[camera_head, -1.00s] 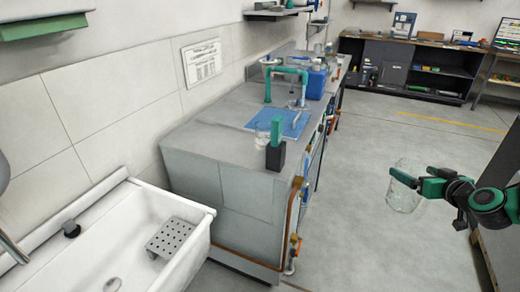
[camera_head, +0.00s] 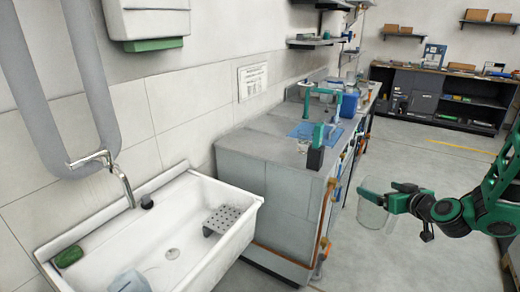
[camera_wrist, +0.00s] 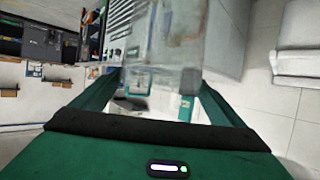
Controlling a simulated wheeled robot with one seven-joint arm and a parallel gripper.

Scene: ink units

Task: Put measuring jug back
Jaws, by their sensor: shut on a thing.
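A clear glass measuring jug (camera_head: 374,205) is held in the air at the right of the head view, over open floor. My gripper (camera_head: 388,197) is shut on it, with green fingers at its side. In the wrist view the jug (camera_wrist: 165,35) appears as a see-through body between the fingers of my gripper (camera_wrist: 155,85). Its base and any markings are too unclear to make out.
A grey bench (camera_head: 262,146) with a blue mat (camera_head: 308,130), a green-and-black device (camera_head: 316,148) and a blue container (camera_head: 348,105) stands left of my gripper. A white sink (camera_head: 235,195) is at the lower left. Dark cabinets (camera_head: 395,85) stand far back. Floor between is clear.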

